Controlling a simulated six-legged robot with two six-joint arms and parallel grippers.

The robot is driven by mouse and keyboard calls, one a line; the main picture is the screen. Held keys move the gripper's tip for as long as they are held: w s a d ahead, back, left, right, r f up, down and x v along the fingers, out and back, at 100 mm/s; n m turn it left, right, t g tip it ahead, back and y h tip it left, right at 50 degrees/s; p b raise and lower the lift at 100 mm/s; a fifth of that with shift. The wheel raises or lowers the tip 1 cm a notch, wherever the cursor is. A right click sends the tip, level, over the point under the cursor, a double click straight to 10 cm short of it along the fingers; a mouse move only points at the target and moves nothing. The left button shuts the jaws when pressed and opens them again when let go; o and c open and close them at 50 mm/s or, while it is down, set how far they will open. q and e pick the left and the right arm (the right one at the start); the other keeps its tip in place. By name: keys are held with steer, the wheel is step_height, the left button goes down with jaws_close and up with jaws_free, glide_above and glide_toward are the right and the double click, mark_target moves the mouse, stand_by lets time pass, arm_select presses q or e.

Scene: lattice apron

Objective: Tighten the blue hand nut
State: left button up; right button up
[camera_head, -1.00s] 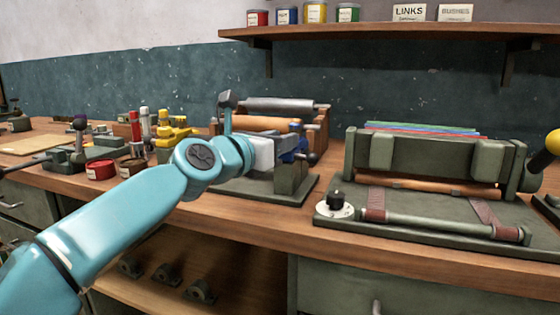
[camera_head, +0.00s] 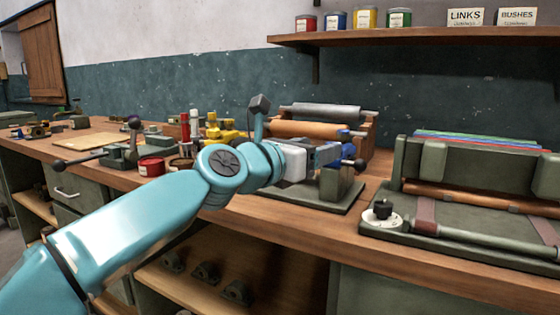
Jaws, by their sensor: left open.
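A blue hand nut (camera_head: 348,150) shows at the right side of a roller device (camera_head: 319,108) on the workbench, beside a dark ball-ended handle. A second small blue part sits just above it. My left arm comes in from the left, and its left gripper (camera_head: 331,154) is open, with its fingers reaching right towards the blue nut. The fingertips overlap the nut's near side in the picture; I cannot tell whether they touch it. The gripper body hides part of the device's green stand (camera_head: 340,189). My right gripper is not in view.
A shelf with several tins (camera_head: 366,18) hangs above. The bench's front strip is clear.

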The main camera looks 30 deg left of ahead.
arm_select(q)
steer(key=v, duration=1.2)
steer(key=shift+s, duration=0.2)
